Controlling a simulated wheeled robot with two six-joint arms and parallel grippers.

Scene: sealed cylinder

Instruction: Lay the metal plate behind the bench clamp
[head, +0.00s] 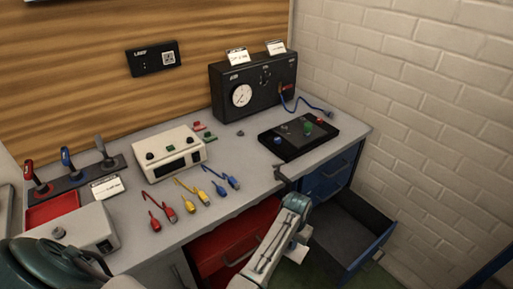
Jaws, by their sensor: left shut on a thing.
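My left gripper (299,241) is low in front of the bench's front edge, below the end of a pale arm link. It is shut on a small pale flat piece (297,253) that looks like the metal plate, mostly hidden by the arm and gripper. A small grey fitting (281,173) on the bench's front edge may be the bench clamp; its shape is too small to make out. It lies above and slightly left of the gripper. My right gripper is not in view.
The grey bench (250,177) carries a black switch panel (298,136), a gauge box (255,90), a cream device (169,153) and several coloured cables. A red drawer (236,243) and a dark blue drawer (345,232) stand open below. A brick wall closes the right side.

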